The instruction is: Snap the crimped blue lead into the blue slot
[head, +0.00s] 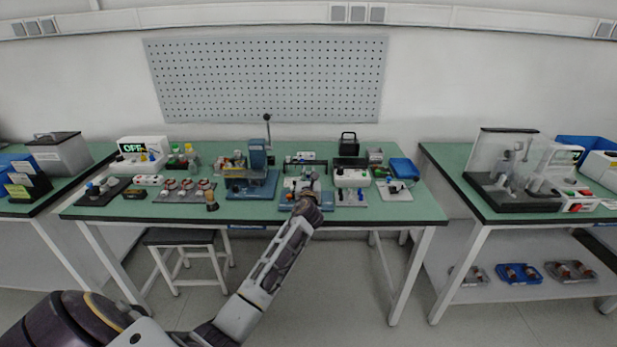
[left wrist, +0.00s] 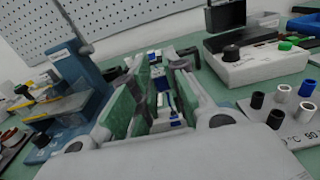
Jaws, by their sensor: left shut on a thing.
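My left gripper (head: 306,188) is over the middle of the green bench, at a small blue-based fixture that it partly covers. In the left wrist view my left gripper (left wrist: 160,95) has its two green-padded fingers on either side of small blue and white parts (left wrist: 160,84). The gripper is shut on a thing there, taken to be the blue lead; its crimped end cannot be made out. The blue slot cannot be told apart from the other blue and white parts between and beyond the fingers. My right gripper is in neither view.
A blue press (head: 254,180) with a lever stands just left of the gripper. A blue tray (head: 404,168) is at the bench's right end.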

